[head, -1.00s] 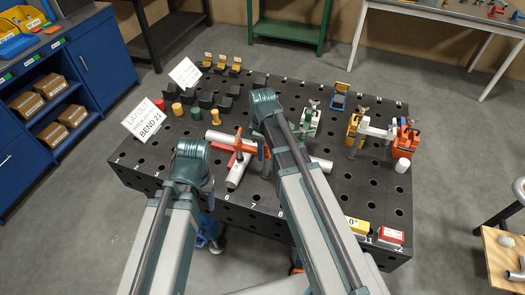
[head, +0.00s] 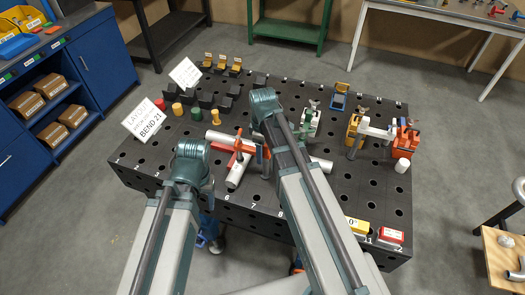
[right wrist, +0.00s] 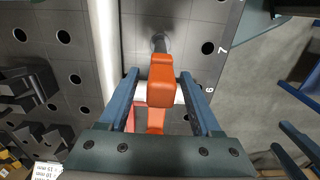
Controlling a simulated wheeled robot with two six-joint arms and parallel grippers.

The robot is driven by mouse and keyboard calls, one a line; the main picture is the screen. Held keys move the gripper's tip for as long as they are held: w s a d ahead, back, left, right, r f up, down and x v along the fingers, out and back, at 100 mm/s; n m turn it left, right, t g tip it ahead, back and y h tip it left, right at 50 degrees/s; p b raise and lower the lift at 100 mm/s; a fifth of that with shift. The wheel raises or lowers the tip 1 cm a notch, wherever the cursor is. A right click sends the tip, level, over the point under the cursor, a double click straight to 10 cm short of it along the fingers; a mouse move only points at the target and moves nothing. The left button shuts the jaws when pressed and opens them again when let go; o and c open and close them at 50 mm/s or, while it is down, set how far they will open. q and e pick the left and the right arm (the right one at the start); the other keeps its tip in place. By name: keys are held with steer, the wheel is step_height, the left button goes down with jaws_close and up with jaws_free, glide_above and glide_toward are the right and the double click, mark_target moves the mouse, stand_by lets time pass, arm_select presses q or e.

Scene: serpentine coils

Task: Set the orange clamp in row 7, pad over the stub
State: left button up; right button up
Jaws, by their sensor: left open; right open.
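The orange clamp (right wrist: 161,82) stands between the two fingers of my right gripper (right wrist: 159,78) in the right wrist view. The fingers are open, one on each side of it, with gaps showing. The clamp's dark end points to a table hole near the printed 7. In the head view the orange-red clamp (head: 238,147) is at the white tubes (head: 235,175), beside my right gripper (head: 262,154), which is partly hidden by its arm. I cannot tell where its pad sits over the stub. My left gripper (head: 206,187) is open near the table's front edge, largely hidden by its wrist.
The dark perforated table (head: 335,190) carries black blocks (head: 207,100) and coloured cylinders at the left. Green, yellow and orange fixtures (head: 355,130) stand at the right.

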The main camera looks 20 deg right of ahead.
step_height(320, 180, up, 14)
steer(key=p, duration=1.3)
steer(key=shift+f, duration=0.25)
steer(key=shift+f, duration=0.1)
steer(key=s+a+f+m+h+b, duration=0.1)
steer(key=s+a+f+m+b, duration=0.6)
steer(key=s+a+f+b, duration=0.3)
steer(key=s+f+b, duration=0.3)
steer(key=s+b, duration=0.1)
steer(key=shift+s+a+f, duration=0.15)
steer(key=shift+a+f, duration=0.1)
steer(key=shift+f, duration=0.1)
steer(key=shift+c, duration=0.3)
